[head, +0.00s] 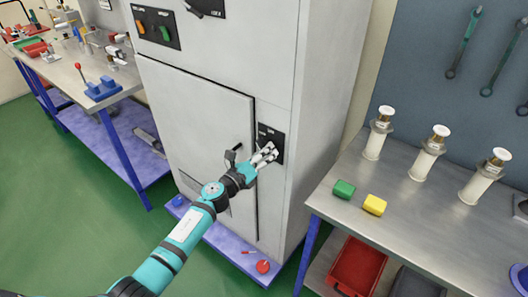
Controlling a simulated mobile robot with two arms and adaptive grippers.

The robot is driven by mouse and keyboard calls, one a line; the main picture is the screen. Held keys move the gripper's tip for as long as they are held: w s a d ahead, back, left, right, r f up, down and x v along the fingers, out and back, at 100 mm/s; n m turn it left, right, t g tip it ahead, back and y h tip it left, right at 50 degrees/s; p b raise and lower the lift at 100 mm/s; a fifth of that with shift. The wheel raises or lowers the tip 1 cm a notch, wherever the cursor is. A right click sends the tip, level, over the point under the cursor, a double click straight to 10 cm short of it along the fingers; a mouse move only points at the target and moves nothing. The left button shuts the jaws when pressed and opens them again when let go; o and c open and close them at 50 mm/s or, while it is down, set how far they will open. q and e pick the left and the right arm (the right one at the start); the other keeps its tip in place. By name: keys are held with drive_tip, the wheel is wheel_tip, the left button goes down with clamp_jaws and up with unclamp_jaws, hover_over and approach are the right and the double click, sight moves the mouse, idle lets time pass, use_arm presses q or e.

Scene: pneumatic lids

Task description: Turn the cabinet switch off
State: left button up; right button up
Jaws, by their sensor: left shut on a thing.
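The grey cabinet (200,125) stands in the middle of the head view, with its lower door closed. A small black switch panel (272,133) is on the cabinet front, right of the door. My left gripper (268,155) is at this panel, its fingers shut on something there. The fingers cover the lower part of the panel, so the switch itself is hidden and its position cannot be told. A black door handle (232,155) is just left of the gripper. My right gripper is not in view.
An upper panel (156,26) carries orange and green knobs. A metal bench (420,215) at right holds a green block (343,189), a yellow block (374,205) and white cylinders. Another workbench (70,75) stands at left. The green floor (60,215) at lower left is clear.

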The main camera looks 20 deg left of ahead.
use_arm(q)
drive_tip(key=n+p, duration=0.1)
drive_tip(key=n, duration=0.4)
drive_tip(key=shift+r+n, duration=0.1)
drive_tip(key=shift+n, duration=0.2)
drive_tip(key=n+p, duration=0.1)
drive_tip(key=n, duration=0.2)
drive_tip(key=shift+n, duration=0.7)
drive_tip(key=o, duration=0.8)
drive_tip(key=shift+c, duration=0.2)
drive_tip(key=v, duration=1.2)
drive_tip(key=shift+r, duration=0.1)
